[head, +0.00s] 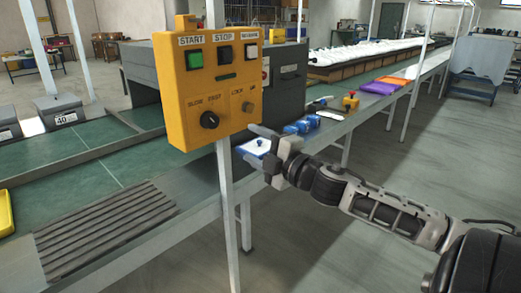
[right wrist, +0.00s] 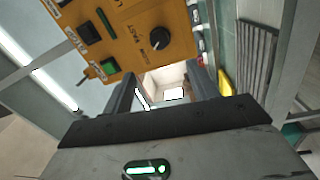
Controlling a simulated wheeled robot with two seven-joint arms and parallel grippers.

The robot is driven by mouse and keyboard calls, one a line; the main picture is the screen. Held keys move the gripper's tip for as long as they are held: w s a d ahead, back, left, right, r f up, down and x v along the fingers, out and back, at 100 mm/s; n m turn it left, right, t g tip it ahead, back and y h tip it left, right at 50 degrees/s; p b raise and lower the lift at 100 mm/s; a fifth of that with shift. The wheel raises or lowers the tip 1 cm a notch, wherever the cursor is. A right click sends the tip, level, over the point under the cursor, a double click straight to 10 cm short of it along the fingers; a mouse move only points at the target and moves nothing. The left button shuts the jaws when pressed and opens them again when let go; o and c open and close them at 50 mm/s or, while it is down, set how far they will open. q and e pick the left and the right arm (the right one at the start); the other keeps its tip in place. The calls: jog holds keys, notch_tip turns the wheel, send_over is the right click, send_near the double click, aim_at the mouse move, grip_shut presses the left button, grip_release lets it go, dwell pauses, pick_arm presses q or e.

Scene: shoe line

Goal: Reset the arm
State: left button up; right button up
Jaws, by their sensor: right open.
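My right arm comes in from the right in the head view. Its gripper (head: 251,145) is open and empty, just right of and below the lower right corner of a yellow control box (head: 222,92). The box is fixed on a pale post. It has a green START button (head: 195,60), a black STOP button (head: 224,55), a white button and a dark knob (head: 209,119). In the right wrist view the open fingers (right wrist: 162,88) stand apart with nothing between them, and the box (right wrist: 115,28) shows above them. My left gripper is not in view.
A green conveyor (head: 75,160) runs behind the post, with a ribbed grey ramp (head: 105,232) in front. A ledge right of the box holds blue items (head: 303,125) and a purple tray (head: 379,88). The grey floor at the right is clear.

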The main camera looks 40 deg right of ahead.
jog(key=shift+s, duration=0.6)
jog(key=s+a+f+m+g, duration=0.2)
jog(key=s+a+f+m, duration=0.1)
jog(key=f, duration=0.4)
jog(key=s+a+f+m+g, duration=0.1)
jog(key=s+a+f+m, duration=0.2)
jog(key=f, duration=0.4)
jog(key=s+a+f+m+g, duration=0.2)
jog(key=a+f, duration=0.1)
jog(key=f, duration=0.4)
jog(key=s+a+f+m+g+y, duration=0.1)
jog(key=s+a+f+m, duration=0.2)
jog(key=a, duration=0.5)
jog(key=s+a+f+m+g+y, duration=0.1)
jog(key=s+a+f+m+g, duration=0.1)
jog(key=s+a+f, duration=0.3)
jog(key=s+a+m, duration=0.1)
jog(key=a, duration=0.3)
jog(key=shift+s+f+m, duration=0.3)
jog(key=shift+s, duration=0.1)
